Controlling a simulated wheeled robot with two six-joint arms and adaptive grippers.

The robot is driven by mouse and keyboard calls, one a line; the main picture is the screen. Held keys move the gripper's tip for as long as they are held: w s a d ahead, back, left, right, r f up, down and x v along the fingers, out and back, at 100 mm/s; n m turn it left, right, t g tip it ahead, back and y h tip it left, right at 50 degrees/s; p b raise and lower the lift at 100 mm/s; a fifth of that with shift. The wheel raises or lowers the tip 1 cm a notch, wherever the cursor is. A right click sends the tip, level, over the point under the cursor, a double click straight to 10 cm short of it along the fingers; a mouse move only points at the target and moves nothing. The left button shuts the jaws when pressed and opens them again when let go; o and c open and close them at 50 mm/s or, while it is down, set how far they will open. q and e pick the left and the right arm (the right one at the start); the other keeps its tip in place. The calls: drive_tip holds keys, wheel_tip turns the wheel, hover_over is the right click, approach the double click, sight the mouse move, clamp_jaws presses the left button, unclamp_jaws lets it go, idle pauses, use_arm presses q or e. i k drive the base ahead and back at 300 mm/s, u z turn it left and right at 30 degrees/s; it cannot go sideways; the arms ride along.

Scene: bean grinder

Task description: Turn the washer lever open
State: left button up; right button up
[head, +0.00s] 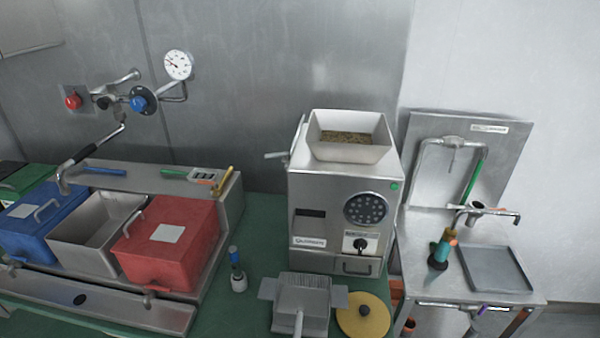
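A metal washing stand (418,240) is at the right, with an upright back panel and a bent metal pipe (432,160). A green-sleeved rod (473,176) hangs at the pipe's right end. Below it a metal lever-like bar (492,211) sticks out to the right. A pipe with a small purple handle (483,309) shows at the stand's lower front edge. Which of these parts is the washer lever, and whether it is open, I cannot tell. Neither of my grippers is in view.
A grinder (305,190) with a hopper of beans (345,138) stands left of the stand. A grey tray (495,268) and a green-and-orange tool (441,250) are on the stand. Red (190,220) and blue (30,225) bins are at the left.

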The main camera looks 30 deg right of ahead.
sight(274, 155)
drive_tip(key=z, duration=0.1)
drive_tip(key=k, duration=0.15)
drive_tip(key=u, duration=2.4)
drive_tip(key=i, duration=1.55)
drive_tip(key=z, duration=2.95)
